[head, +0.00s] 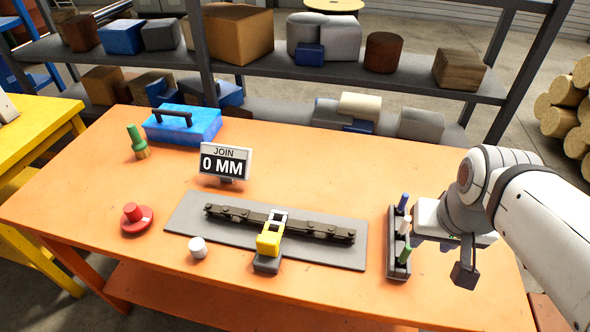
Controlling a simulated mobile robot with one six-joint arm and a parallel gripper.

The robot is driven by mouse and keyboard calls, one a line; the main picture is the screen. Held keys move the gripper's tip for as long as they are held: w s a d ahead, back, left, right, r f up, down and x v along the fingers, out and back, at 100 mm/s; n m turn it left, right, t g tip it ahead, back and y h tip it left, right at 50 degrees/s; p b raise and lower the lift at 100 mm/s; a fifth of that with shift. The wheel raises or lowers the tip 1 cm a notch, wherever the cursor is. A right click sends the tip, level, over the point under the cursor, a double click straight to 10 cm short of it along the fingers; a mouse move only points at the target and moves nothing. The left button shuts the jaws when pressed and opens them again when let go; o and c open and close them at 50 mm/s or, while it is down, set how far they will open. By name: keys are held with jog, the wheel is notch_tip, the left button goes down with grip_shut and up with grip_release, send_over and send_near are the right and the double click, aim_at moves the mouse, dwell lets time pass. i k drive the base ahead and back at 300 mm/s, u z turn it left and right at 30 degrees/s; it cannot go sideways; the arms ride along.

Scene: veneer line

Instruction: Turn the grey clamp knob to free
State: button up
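A dark rail (310,227) with raised lumps lies on a flat grey plate (345,257) on the orange bench. A yellow clamp-like piece (268,244) with a white-edged frame sits across the rail's middle, its dark grey foot (267,264) at the plate's front edge. A short pale grey-white cylinder (198,247) stands on the bench left of it; it may be the clamp knob, but no pointer or marking is readable. My gripper (464,276) hangs above the bench's right side, well away from both. Its fingers show edge-on, so their opening is unclear.
A dark rack (392,270) holding blue, white and green sticks stands between plate and gripper. A sign (226,162) reads JOIN 0 MM. A red button (133,212), green-topped object (137,141) and blue toolbox (182,125) stand left. The front left bench is clear.

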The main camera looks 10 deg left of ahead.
aim_at(197, 246)
jog(key=u, duration=0.4)
jog(key=k, duration=1.35)
jog(key=u, duration=0.45)
jog(key=i, duration=0.95)
jog(key=u, duration=0.6)
